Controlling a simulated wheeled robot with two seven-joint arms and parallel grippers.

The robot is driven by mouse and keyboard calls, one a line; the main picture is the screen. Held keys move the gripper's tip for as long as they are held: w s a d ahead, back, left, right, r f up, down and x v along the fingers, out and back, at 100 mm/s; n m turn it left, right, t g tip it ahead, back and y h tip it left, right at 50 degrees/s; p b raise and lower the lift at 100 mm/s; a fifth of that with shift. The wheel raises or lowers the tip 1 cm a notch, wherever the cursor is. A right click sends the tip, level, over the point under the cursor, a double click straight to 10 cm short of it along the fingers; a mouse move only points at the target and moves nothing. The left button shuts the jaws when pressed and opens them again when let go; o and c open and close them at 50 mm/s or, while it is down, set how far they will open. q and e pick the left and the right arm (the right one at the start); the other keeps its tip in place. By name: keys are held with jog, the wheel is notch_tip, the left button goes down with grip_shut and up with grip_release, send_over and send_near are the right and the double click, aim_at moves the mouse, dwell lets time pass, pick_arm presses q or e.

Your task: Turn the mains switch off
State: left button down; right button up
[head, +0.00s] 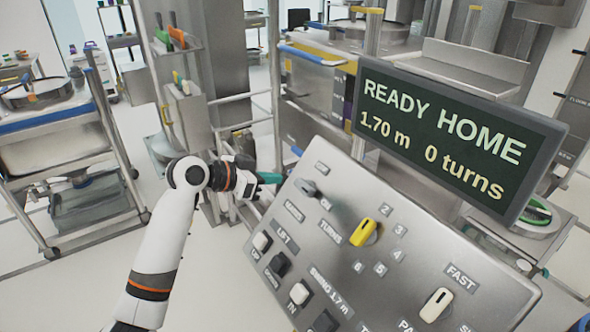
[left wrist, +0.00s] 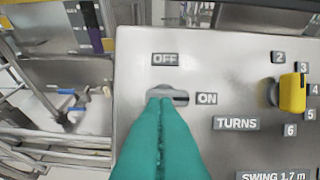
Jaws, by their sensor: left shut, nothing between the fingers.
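The mains switch (head: 308,188) is a small grey rotary knob at the upper left of the tilted metal control panel (head: 400,235). It also shows in the left wrist view (left wrist: 181,98), where its visible end points at the ON label (left wrist: 207,98). The OFF label (left wrist: 165,59) is above the knob. My left gripper (head: 270,178) has green fingers, shut and empty, just left of the switch in the head view. Its fingertips (left wrist: 160,104) overlap the knob's left part in the left wrist view and hide some of it. I cannot tell whether they touch. My right gripper is not in view.
A yellow TURNS knob (head: 363,232), a white FAST knob (head: 437,304) and several push buttons share the panel. A display (head: 450,135) above reads "READY HOME 1.70 m 0 turns". Metal rails and a cart (head: 60,150) stand to the left.

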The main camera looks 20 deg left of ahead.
pick_arm(q)
jog(key=shift+t+h, duration=0.3)
jog(key=r, duration=0.3)
jog(key=w+r, duration=0.1)
jog(key=shift+w+a+r, duration=0.1)
jog(key=shift+a+r, duration=0.2)
jog(key=shift+a, duration=0.1)
jog(key=shift+w, duration=0.1)
jog(key=p, duration=0.4)
send_over(295, 182)
jog(key=w+d, duration=0.2)
notch_tip(295, 182, down, 3)
jog(key=shift+a+f, duration=0.15)
jog(key=f, duration=0.1)
jog(key=s+a+f+p, duration=0.1)
jog(key=shift+s+a+f+p, duration=0.25)
jog(key=shift+s+f+p, duration=0.1)
jog(key=shift+f, duration=0.05)
jog(key=shift+s+a+f, duration=0.25)
jog(key=shift+w+d+f, duration=0.1)
